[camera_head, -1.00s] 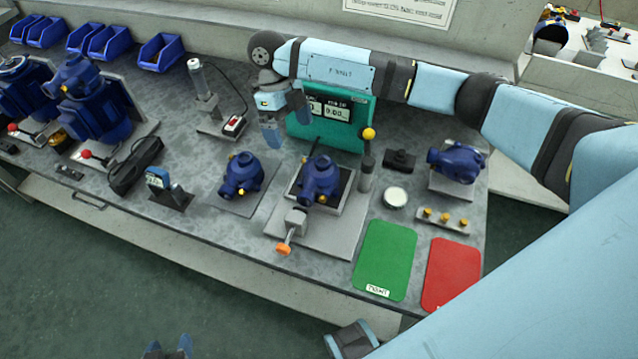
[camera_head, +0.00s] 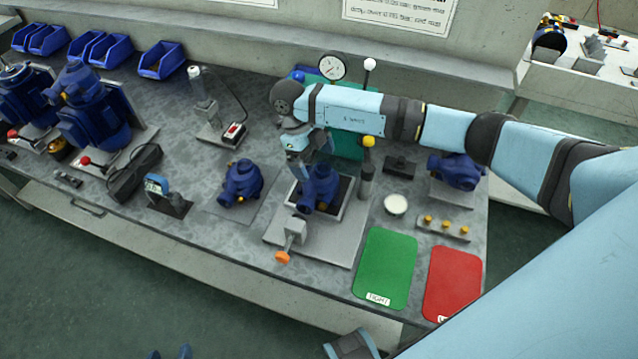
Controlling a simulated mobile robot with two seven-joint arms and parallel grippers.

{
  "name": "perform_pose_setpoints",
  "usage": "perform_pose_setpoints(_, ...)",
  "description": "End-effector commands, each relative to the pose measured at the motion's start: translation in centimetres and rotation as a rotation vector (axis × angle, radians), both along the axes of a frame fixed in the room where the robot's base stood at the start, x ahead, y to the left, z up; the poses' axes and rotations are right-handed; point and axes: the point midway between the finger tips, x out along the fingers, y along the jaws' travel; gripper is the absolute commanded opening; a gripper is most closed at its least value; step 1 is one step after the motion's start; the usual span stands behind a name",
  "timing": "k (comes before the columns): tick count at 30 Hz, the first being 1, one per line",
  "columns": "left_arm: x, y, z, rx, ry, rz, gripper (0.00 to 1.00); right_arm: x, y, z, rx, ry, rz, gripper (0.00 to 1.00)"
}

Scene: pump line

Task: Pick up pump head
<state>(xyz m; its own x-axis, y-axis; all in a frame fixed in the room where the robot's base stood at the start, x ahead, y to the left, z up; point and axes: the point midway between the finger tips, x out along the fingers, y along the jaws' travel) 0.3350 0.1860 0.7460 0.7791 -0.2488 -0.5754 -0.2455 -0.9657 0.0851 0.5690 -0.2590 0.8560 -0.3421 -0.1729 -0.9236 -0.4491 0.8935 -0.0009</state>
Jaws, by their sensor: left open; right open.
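A blue pump head (camera_head: 318,192) sits in the dark recess of a light grey fixture (camera_head: 338,240) on the bench. My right gripper (camera_head: 308,172) is open, pointing down just above or at the top of this pump head. Its fingers partly cover the pump head, and I cannot tell whether they touch it. A second blue pump head (camera_head: 242,182) rests on a grey mat to the left. A third blue pump unit (camera_head: 458,172) is on a plate at the right, partly behind my arm. My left gripper (camera_head: 170,354) is open at the bottom edge, only its tips showing.
Green (camera_head: 384,270) and red (camera_head: 452,284) mats lie front right. A blue-faced gauge stand (camera_head: 158,187) is at the left.

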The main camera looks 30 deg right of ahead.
Motion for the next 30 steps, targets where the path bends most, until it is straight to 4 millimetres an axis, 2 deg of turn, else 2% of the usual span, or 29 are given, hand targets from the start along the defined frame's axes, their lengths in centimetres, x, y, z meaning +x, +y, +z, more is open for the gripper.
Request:
perform_pose_setpoints(3,0.0,0.1,0.0,0.001,0.0,0.0,0.58,-0.7,-0.3,-1.8,0.0,0.002,0.001,1.0)
perform_pose_setpoints(5,0.0,0.1,0.0,0.002,0.001,0.001,0.58,-0.9,-0.4,-2.3,0.001,0.001,0.001,1.0)
perform_pose_setpoints(12,0.0,0.1,0.0,0.002,0.001,0.001,0.58,-1.0,-0.4,-2.6,0.001,-0.001,0.001,1.0)
perform_pose_setpoints(16,0.0,0.1,0.0,0.003,0.0,0.002,0.58,-1.0,-0.4,-2.6,0.001,-0.001,0.001,0.7)
perform_pose_setpoints(17,0.0,0.1,0.0,0.003,0.0,0.002,0.58,-1.0,-0.4,-2.6,0.001,-0.001,0.001,0.66)
perform_pose_setpoints(26,0.0,0.1,0.0,0.002,0.001,0.001,0.58,-0.9,-0.4,-2.3,0.001,-0.002,0.001,0.66)
perform_pose_setpoints(30,0.0,0.1,0.1,0.002,0.0,0.001,0.58,-0.8,-0.4,-1.3,0.001,-0.003,0.001,0.66)
